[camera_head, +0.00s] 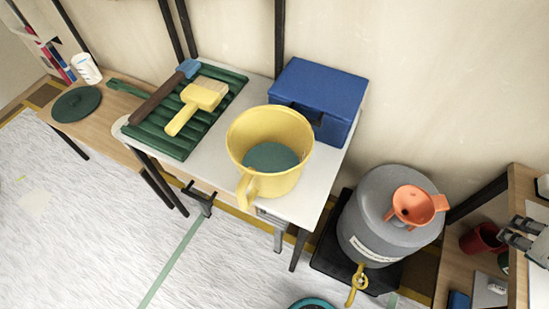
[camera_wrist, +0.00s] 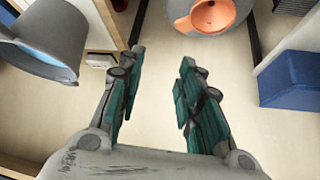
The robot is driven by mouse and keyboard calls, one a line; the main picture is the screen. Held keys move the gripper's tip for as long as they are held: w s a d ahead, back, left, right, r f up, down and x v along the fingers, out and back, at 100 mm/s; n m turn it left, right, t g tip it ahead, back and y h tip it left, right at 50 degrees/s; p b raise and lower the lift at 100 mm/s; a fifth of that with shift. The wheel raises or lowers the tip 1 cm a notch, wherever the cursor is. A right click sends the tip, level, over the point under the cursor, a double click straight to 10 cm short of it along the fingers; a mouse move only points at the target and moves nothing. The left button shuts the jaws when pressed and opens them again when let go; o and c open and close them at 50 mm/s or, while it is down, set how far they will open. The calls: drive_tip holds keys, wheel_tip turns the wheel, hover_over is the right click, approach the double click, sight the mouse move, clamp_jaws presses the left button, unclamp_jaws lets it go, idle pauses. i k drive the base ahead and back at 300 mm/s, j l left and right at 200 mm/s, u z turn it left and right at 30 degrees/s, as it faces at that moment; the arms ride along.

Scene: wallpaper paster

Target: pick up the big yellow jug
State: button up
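The big yellow jug (camera_head: 285,178) stands upright on the white-topped table in the head view. Its mouth faces up, and a dark green surface shows inside. Its handle is on the near side, toward the lower left. The jug is not in the wrist view. My gripper (camera_head: 510,230) shows at the right edge of the head view, well to the right of the jug and apart from it. In the wrist view my gripper (camera_wrist: 155,95) is open, with nothing between its teal-padded fingers.
A blue box (camera_head: 322,88) stands close behind the jug. A green ribbed tray (camera_head: 221,106) with a yellow brush (camera_head: 198,100) lies left of it. A grey drum (camera_head: 370,225) with an orange funnel (camera_head: 413,206) stands between table and gripper. A grey bucket (camera_wrist: 55,38) is left in the wrist view.

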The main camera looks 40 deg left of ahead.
sight(270, 146)
drive_tip(key=u, duration=1.95)
drive_tip(key=l+z, duration=0.1)
drive_tip(key=z, duration=1.35)
drive_tip(key=k+l+u, duration=0.1)
drive_tip(key=u, duration=1.4)
drive_tip(key=k+l+z, duration=0.1)
drive_tip(key=k, duration=0.4)
drive_tip(key=k+l+z, duration=0.15)
drive_tip(key=k, duration=0.4)
drive_tip(key=l, duration=0.05)
